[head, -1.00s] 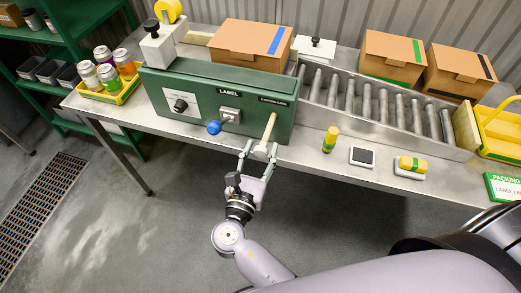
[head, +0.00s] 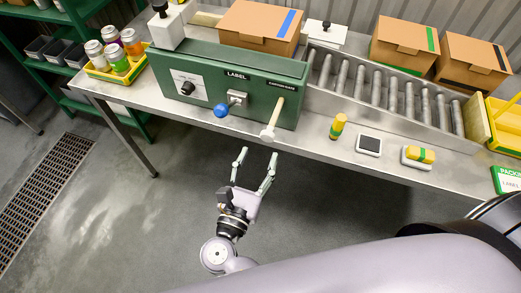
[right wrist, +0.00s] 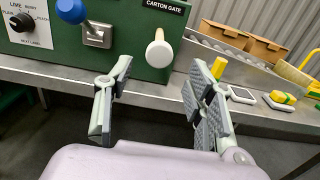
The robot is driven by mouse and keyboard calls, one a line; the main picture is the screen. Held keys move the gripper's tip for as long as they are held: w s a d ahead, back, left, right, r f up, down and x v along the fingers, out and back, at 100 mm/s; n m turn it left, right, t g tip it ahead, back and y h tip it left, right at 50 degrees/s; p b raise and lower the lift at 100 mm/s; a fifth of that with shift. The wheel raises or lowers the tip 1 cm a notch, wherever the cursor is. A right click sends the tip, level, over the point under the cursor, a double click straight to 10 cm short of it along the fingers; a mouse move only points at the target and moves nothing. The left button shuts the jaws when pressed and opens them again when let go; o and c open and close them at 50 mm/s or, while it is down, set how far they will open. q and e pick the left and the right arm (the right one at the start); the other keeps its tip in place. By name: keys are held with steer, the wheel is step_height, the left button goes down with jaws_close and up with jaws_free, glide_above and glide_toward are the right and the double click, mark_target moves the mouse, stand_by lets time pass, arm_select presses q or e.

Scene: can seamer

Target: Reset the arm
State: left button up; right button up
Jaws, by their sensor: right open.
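My right gripper (head: 255,172) is open and empty in the head view, in front of the bench edge and below the green label machine (head: 205,85). Its two fingers also show spread apart in the right wrist view (right wrist: 155,105). The pale carton gate lever (head: 272,122) on the machine's right end stands apart from the fingers. Its round knob (right wrist: 159,53) shows beyond and above the finger gap in the right wrist view. My left gripper is not in view.
Cartons (head: 404,43) stand behind. A yellow tray (head: 120,72) with cans is at left. The floor before the bench is clear.

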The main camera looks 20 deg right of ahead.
stand_by(0.5)
step_height(320, 180, down, 20)
steer(key=s+m+g+y, duration=0.1)
steer(key=g+y, duration=0.2)
steer(key=y, duration=0.1)
steer(key=s+d+f+m+g+y+b, duration=0.1)
steer(key=s+d+f+m+g, duration=0.2)
steer(key=f, duration=0.6)
steer(key=s+f+m+g+y, duration=0.2)
steer(key=s+f, duration=0.4)
steer(key=f, duration=0.2)
steer(key=s+d+f+m+g+y, duration=0.1)
steer(key=s+d+f+m+g, duration=0.2)
steer(key=s+d+f+m, duration=0.3)
steer(key=s+d+f+m+g+y+b, duration=0.1)
steer(key=s+d+f+m+g+y, duration=0.1)
steer(key=s+d+f+m, duration=0.4)
steer(key=s+f+m+g, duration=0.1)
steer(key=s+f+m, duration=0.3)
steer(key=s+m, duration=0.4)
steer(key=shift+s+f+m, duration=0.25)
steer(key=shift+s+m, duration=0.15)
steer(key=shift+a, duration=0.1)
